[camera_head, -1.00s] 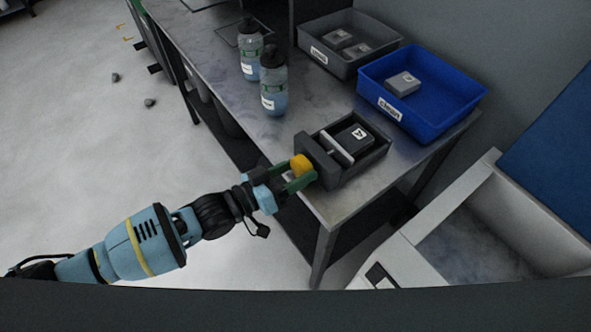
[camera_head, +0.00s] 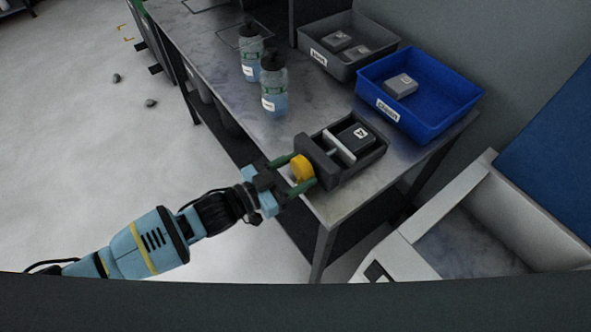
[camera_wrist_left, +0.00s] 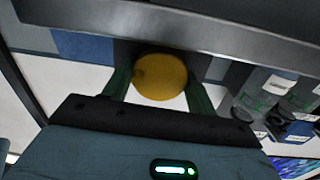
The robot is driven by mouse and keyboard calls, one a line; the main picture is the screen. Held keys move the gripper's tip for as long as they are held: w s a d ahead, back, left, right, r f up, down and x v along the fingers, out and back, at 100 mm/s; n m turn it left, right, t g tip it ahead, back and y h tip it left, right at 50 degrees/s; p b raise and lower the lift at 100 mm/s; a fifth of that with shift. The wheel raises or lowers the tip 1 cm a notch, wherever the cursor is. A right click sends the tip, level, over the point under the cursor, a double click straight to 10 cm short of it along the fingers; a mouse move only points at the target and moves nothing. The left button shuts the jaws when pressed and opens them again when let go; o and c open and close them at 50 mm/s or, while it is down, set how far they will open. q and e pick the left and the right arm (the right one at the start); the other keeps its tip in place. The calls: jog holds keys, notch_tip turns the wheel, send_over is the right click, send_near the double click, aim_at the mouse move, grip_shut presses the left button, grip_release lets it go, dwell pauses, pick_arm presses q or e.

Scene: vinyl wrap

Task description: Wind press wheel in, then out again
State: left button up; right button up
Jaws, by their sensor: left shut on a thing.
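The press (camera_head: 372,167) is a dark grey open box at the front edge of the bench, with a light plate (camera_head: 338,146) across it and a dark block (camera_head: 354,137) with a white label behind the plate. Its yellow wheel (camera_head: 302,168) faces my left arm and also shows in the left wrist view (camera_wrist_left: 160,77). My left gripper (camera_head: 296,172) has its green fingers on either side of the wheel and is shut on it. A thin rod shows between the plate and the press's front wall. My right gripper is not in view.
Open floor lies at left.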

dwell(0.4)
pick_arm(q)
jog(key=o, duration=1)
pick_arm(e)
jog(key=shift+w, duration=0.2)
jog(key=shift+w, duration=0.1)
pick_arm(q)
jog(key=shift+v, duration=3.95)
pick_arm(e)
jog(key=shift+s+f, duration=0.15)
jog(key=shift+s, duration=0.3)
pick_arm(q)
jog(key=shift+s+d, duration=0.1)
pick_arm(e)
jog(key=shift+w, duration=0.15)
